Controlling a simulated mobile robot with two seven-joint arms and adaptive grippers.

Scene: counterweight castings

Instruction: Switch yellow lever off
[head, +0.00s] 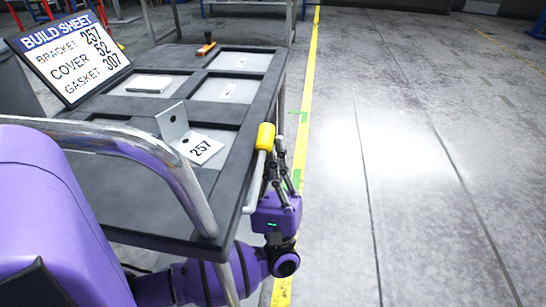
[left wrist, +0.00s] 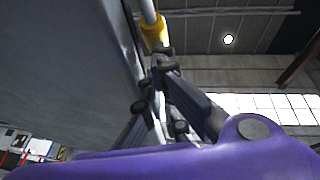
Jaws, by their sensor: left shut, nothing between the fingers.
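The yellow lever (head: 265,136) is a yellow grip on a pale rod along the right edge of the cart. The rod runs from the grip down toward the cart's near right corner. In the left wrist view the yellow grip (left wrist: 153,30) shows near the top, beyond my fingers. My left gripper (head: 278,153) is shut and empty, just right of the rod and close to the grip. Its dark fingers also show in the left wrist view (left wrist: 155,78). I cannot tell whether the fingers touch the lever. My right gripper is not in view.
The dark cart top (head: 150,208) has several recessed compartments. A build sheet sign (head: 72,60) stands left.

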